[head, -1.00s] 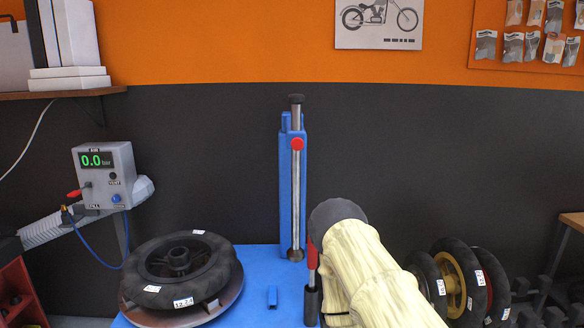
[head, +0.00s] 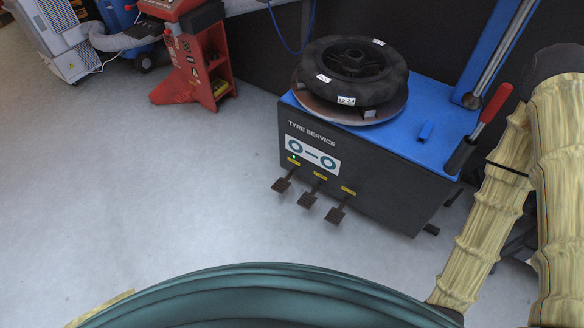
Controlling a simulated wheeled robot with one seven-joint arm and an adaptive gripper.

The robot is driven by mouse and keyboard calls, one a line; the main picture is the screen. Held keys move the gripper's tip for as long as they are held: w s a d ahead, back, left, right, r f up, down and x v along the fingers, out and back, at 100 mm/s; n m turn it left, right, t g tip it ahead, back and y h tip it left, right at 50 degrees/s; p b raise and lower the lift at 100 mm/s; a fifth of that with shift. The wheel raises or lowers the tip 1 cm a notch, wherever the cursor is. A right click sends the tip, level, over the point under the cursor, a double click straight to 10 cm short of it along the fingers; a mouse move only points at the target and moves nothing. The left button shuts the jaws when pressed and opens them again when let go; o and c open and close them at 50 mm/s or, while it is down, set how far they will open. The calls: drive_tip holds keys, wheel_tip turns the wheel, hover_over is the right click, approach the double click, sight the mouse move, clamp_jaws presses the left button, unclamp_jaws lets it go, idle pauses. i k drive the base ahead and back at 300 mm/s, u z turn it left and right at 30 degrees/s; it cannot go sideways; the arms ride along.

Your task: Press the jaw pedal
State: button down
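Three dark pedals stick out low on the front of the tyre machine (head: 385,185), each under a small yellow label: a left pedal (head: 283,184), a middle pedal (head: 307,200) and a right pedal (head: 336,215). The labels are too small to read, so I cannot tell which is the jaw pedal. All three are clear of my arm, which shows in a pale yellow sleeve at the right. My gripper is not in view.
A black tyre (head: 386,88) lies on the machine's turntable (head: 345,117). A red-handled lever (head: 496,103) stands at its right. A red cabinet (head: 192,50) stands further back left. The grey floor (head: 170,190) before the pedals is clear.

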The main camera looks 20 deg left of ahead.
sight(281, 185)
drive_tip(key=u, duration=1.05)
drive_tip(key=i, duration=0.4)
drive_tip(key=u, duration=0.25)
